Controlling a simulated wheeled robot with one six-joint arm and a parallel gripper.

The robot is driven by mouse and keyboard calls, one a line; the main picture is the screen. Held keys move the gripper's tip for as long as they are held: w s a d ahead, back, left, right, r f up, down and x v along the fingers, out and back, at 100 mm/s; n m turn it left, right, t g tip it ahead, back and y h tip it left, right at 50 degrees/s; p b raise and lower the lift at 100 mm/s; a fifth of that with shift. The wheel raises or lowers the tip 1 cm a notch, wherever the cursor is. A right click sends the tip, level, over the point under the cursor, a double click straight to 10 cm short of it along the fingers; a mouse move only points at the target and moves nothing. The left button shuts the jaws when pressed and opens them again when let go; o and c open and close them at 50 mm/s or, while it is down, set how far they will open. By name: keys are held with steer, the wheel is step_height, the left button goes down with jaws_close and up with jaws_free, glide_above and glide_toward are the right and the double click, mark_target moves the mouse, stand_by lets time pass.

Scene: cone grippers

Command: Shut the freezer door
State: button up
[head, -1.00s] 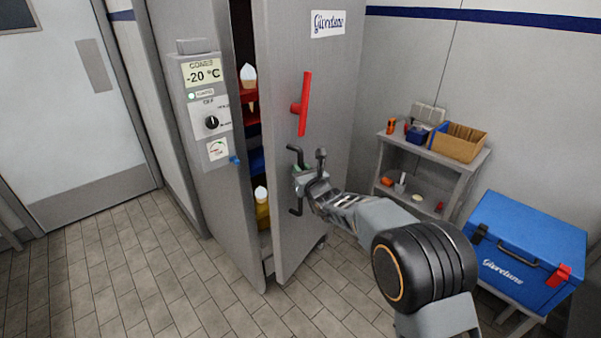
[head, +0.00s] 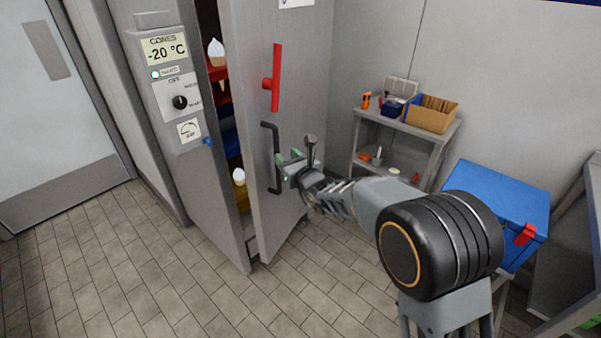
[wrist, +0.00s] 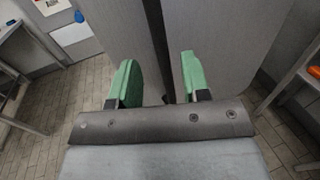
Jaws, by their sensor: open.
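The freezer door (head: 294,95) is a tall grey panel standing ajar, with a narrow gap on its left. It carries a red lever (head: 276,78) and a dark bar handle (head: 277,160) below it. My gripper (head: 287,163) is open just right of the bar handle, in front of the door face. In the wrist view its green fingers (wrist: 157,82) are spread apart with the door's grey edge beyond them. I cannot tell whether a finger touches the door. The freezer body (head: 165,60) shows its control panel on the left.
Ice cream cones (head: 216,53) and coloured bins show inside through the gap. A grey shelf (head: 437,133) with boxes stands behind my arm on the right, near a blue cooler box (head: 490,200). The tiled floor (head: 120,270) at the front left is clear.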

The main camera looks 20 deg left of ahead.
steer(key=v, duration=0.7)
steer(key=shift+b, duration=0.35)
steer(key=shift+d, duration=0.1)
steer(key=shift+c, duration=0.4)
